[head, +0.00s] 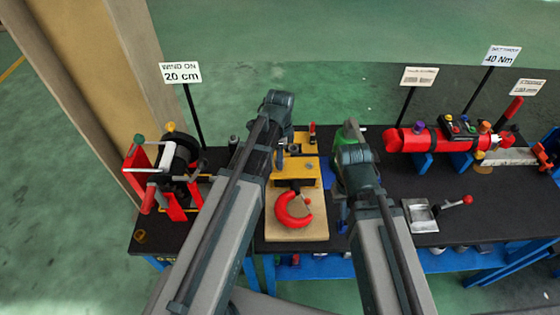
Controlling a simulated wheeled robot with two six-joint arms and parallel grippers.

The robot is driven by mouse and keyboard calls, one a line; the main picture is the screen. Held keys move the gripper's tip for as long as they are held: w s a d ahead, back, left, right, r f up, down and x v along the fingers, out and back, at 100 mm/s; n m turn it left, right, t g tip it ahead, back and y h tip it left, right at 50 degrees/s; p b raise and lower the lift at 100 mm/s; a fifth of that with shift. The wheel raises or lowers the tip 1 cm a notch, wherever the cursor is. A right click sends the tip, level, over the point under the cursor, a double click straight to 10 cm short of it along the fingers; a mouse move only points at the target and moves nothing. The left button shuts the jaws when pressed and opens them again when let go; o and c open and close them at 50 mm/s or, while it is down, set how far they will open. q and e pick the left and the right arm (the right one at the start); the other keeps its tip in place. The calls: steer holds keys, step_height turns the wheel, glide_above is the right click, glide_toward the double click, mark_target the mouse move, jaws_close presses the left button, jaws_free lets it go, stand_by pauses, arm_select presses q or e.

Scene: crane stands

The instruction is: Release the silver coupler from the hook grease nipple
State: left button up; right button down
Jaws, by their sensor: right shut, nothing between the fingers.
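The red hook (293,210), a thick open ring, is on a pale wooden board (297,234) in front of a yellow block (297,172). A small reddish tip (307,200) shows at the hook's right side. I cannot make out the silver coupler or the grease nipple. My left gripper (280,160) is beyond the hook, by the yellow block; its fingers are mostly hidden by my arm. My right gripper (342,225) is just right of the board, apart from the hook, shut and empty; my wrist covers part of it.
A winding drum (181,165) on a red stand is at the left under a "20 cm" sign (180,73). At the right are a red cylinder (414,140) and a metal plate with a red-knobbed lever (422,215). Dark tabletop between them is partly clear.

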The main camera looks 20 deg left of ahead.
arm_select(q)
jaws_close()
steer(key=shift+r, duration=0.15)
steer(key=shift+r+p, duration=1.85)
steer(key=shift+p, duration=0.15)
